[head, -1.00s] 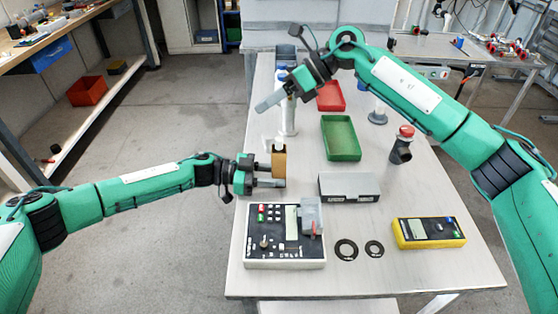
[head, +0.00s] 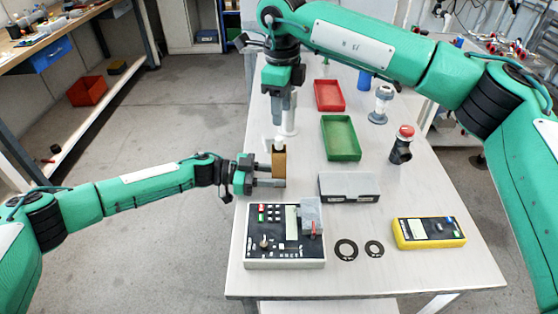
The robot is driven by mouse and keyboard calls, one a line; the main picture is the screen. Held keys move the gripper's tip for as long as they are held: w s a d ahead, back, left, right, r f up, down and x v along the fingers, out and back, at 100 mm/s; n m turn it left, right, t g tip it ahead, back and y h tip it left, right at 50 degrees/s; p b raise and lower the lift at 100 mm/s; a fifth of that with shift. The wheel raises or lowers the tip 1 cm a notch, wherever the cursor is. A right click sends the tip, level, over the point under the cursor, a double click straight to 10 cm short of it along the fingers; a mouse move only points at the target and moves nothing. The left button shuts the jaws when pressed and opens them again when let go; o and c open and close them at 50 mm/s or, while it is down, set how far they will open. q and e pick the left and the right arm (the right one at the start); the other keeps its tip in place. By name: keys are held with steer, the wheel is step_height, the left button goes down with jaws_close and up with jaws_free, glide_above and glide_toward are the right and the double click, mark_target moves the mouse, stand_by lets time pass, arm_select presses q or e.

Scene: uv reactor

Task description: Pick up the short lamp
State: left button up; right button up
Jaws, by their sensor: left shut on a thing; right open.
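A brown upright box (head: 279,166) stands at the left side of the table, with a small white end (head: 280,144) sticking up from its top. This white end may be the short lamp; the rest of it is hidden in the box. My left gripper (head: 268,172) is shut on the brown box from the left. My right gripper (head: 282,112) is open and empty, pointing down above the white end, with a gap between them. A white upright cylinder (head: 292,117) stands behind it, partly hidden by the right gripper.
A control box (head: 286,255), black rings (head: 346,250), a yellow meter (head: 429,232) and a grey case (head: 349,188) lie in front. Green (head: 341,138) and red (head: 329,95) trays, a red-capped fitting (head: 402,145) and a clear-and-grey fitting (head: 381,104) stand farther back.

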mark_target(280, 138)
step_height(280, 138, down, 3)
steer(key=shift+r, duration=0.15)
steer(key=f, duration=0.4)
steer(key=shift+s+a+f, duration=0.2)
steer(key=shift+s+f, duration=0.2)
steer(key=shift+f, duration=0.4)
jaws_close()
steer(key=shift+r, duration=0.2)
arm_select(q)
steer(key=o, duration=0.8)
arm_select(e)
step_height(280, 138, up, 18)
steer(key=shift+f, duration=0.15)
arm_select(q)
steer(key=shift+o, duration=0.2)
